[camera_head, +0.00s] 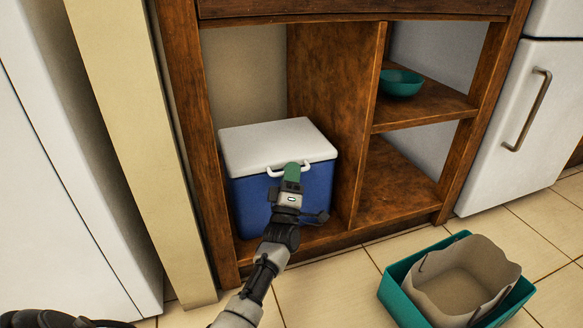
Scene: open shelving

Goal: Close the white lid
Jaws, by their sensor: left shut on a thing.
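A blue cooler box (298,197) with a white lid (270,142) stands in the left bay of the wooden shelving. The lid lies flat over the top of the blue body; I see no clear gap at its front edge. A white handle (273,172) sticks out at the front of the lid. My left gripper (292,168) reaches up from below, its green fingertips at the handle, and is shut on it. The fingers hide the middle of the handle, and my arm covers part of the cooler's front. My right gripper is not in view.
A wooden divider (334,100) stands right of the cooler. A teal bowl (400,84) sits on the right shelf. A teal bin (398,295) holding a beige container (430,285) stands on the tiled floor at right. A white fridge (505,115) stands beyond the shelving.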

